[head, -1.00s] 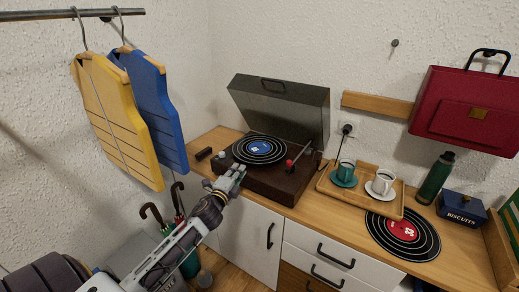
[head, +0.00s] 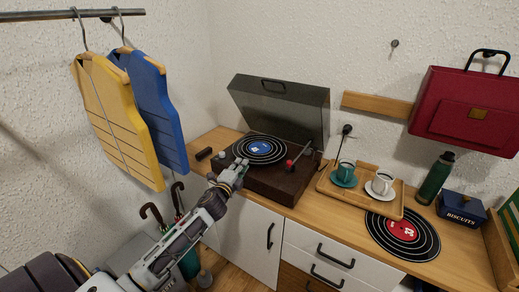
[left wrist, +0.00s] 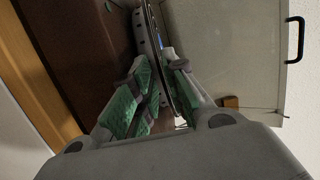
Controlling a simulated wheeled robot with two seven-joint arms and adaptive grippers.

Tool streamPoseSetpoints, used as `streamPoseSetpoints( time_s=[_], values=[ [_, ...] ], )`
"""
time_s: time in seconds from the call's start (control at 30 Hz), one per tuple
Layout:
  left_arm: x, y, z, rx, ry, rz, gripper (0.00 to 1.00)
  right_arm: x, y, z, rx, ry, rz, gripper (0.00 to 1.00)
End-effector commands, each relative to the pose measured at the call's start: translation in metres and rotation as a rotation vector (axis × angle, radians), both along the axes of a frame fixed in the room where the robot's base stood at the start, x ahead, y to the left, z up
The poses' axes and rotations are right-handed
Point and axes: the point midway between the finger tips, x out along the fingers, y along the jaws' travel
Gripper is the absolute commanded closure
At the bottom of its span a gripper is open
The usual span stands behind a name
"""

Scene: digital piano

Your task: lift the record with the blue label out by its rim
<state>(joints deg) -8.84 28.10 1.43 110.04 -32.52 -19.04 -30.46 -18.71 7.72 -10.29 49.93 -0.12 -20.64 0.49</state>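The record with the blue label (head: 260,146) lies flat on the platter of the brown record player (head: 285,184), whose lid stands open. My left gripper (head: 238,166) is at the near left rim of this record. In the left wrist view the left gripper (left wrist: 162,75) has its green-padded fingers apart, one on each side of the thin dark record edge (left wrist: 172,88). Whether either pad touches the record I cannot tell. The fingers hide a small part of the near rim in the head view. My right gripper is not in view.
The tonearm (head: 301,155) stands right of the record. A wooden tray (head: 350,197) holds two cups. A record with a red label (head: 412,247) lies on the counter. A dark block (head: 203,154) sits left of the player. Yellow and blue vests (head: 118,125) hang at left.

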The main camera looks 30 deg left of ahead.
Motion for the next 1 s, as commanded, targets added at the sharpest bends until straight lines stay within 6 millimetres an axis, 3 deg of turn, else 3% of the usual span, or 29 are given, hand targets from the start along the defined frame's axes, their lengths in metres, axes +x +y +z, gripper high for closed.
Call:
streamPoseSetpoints(
  time_s=[0.2,0.47,0.83,0.93,1.0],
  values=[
    [0.014,0.002,0.000,0.000,-0.001,-0.001,0.86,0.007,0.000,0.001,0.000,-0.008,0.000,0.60],
    [0.020,0.003,0.000,0.000,0.000,-0.001,0.86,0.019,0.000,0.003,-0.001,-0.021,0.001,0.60],
    [0.019,0.002,0.000,0.000,0.000,-0.001,0.86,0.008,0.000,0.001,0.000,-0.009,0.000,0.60],
    [0.019,0.002,0.000,0.000,0.000,-0.001,0.97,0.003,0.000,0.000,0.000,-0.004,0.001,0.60],
    [0.019,0.002,0.000,0.000,0.000,-0.001,1.00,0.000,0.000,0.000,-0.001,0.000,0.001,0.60]
  ],
)
